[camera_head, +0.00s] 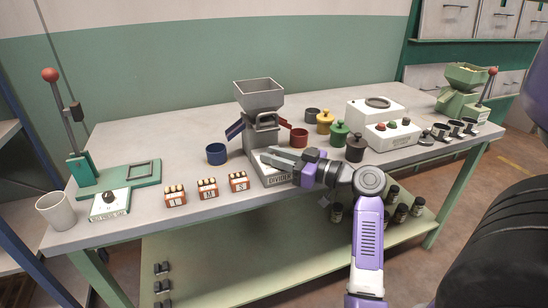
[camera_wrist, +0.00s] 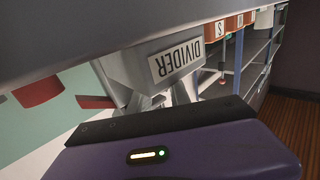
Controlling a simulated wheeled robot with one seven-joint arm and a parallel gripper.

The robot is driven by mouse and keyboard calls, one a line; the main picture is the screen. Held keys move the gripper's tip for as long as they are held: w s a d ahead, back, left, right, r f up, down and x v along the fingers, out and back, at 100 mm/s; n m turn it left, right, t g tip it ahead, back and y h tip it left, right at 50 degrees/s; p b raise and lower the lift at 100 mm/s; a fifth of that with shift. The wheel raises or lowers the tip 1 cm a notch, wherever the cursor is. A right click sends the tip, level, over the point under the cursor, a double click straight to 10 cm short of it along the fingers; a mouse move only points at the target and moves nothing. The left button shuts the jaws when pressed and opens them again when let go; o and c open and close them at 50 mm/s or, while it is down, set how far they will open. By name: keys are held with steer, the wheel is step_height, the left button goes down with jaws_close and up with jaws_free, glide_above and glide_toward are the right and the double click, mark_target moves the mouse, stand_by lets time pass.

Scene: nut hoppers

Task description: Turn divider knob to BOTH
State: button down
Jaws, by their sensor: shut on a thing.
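The divider (camera_head: 258,135) is a grey stand with a hopper (camera_head: 259,94) on top, a blue chute (camera_head: 235,128) on its left and a red chute (camera_head: 284,123) on its right. Its DIVIDER label (camera_head: 281,180) faces front and appears upside down in the wrist view (camera_wrist: 177,60). My gripper (camera_head: 275,157) reaches from the right to the divider's lower front, its jaws shut on the divider knob. My gripper hides the knob in the head view, and the wrist view does not show it clearly. I cannot read the knob's setting or see the BOTH mark.
A blue cup (camera_head: 216,153) stands left of the divider and a red cup (camera_head: 299,138) right. Three small orange boxes (camera_head: 207,188) line the front edge. Yellow, green and dark jars (camera_head: 338,134) stand close behind my gripper. A white cup (camera_head: 55,210) is at far left.

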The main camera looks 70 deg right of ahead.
steer(key=shift+n+y, duration=0.5)
steer(key=shift+y, duration=0.3)
steer(key=c, duration=1.2)
jaws_free()
steer(key=shift+s, duration=0.1)
steer(key=s, duration=0.7)
steer(key=shift+s+a, duration=0.3)
